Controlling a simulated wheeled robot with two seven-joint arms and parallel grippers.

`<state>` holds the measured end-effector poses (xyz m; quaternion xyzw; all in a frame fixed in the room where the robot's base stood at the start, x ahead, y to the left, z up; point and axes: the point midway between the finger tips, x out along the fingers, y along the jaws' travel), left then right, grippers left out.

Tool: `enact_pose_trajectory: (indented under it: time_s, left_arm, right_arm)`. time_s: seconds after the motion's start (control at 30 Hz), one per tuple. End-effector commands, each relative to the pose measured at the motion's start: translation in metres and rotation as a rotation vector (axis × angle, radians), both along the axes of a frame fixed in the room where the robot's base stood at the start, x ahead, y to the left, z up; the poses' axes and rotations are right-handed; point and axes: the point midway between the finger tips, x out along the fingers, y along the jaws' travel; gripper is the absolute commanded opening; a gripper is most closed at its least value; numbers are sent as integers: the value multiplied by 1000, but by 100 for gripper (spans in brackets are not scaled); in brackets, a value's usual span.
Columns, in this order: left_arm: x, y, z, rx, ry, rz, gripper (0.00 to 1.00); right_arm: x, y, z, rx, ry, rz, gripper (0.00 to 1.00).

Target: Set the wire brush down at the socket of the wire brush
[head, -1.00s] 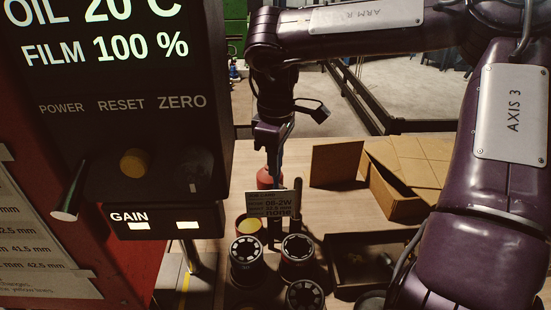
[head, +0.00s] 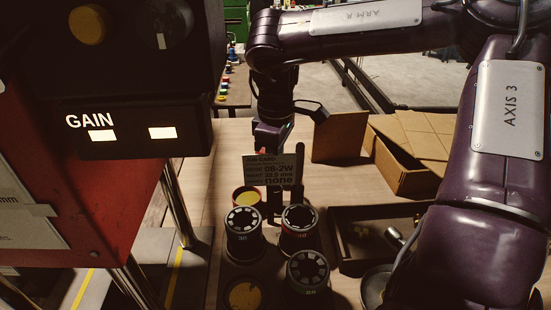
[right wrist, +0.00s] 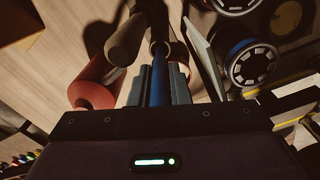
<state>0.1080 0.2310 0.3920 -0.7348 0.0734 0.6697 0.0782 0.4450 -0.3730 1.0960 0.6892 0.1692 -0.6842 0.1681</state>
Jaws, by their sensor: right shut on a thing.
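My right gripper (right wrist: 160,92) is shut on a narrow blue thing (right wrist: 159,76), which I take to be the wire brush. Its bristles cannot be made out. A pale brown round rim (right wrist: 160,48) shows at the far end of the blue thing; whether this is the socket, and whether they touch, I cannot tell. In the head view my right gripper (head: 271,138) points down behind the job card (head: 270,172), which hides its fingertips and the brush. My left gripper is not in view.
A tan cylinder (right wrist: 124,40) and a red object (right wrist: 94,84) are close left of the fingers in the wrist view. Several die sets (head: 243,236) stand before the card. A dark tray (head: 375,238) and cardboard box (head: 405,170) lie right. The control panel (head: 130,130) fills the left.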

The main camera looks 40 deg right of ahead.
Motion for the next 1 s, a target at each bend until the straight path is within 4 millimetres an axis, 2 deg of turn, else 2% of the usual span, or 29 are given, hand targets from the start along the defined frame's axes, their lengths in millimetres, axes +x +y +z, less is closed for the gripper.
enact_pose_trajectory:
  time_s: [0.4, 0.43, 0.6, 0.87, 1.0]
  left_arm:
    - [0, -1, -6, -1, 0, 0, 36]
    - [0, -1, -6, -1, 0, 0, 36]
    - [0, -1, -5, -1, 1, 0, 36]
    - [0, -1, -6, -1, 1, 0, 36]
    - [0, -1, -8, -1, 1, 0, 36]
  right_arm:
    - [0, 0, -7, 0, 0, 0, 0]
    - [0, 0, -7, 0, 0, 0, 18]
    - [0, 0, -6, 0, 0, 0, 40]
    - [0, 0, -4, 0, 0, 0, 42]
    - [1, 0, 10, -2, -3, 1, 42]
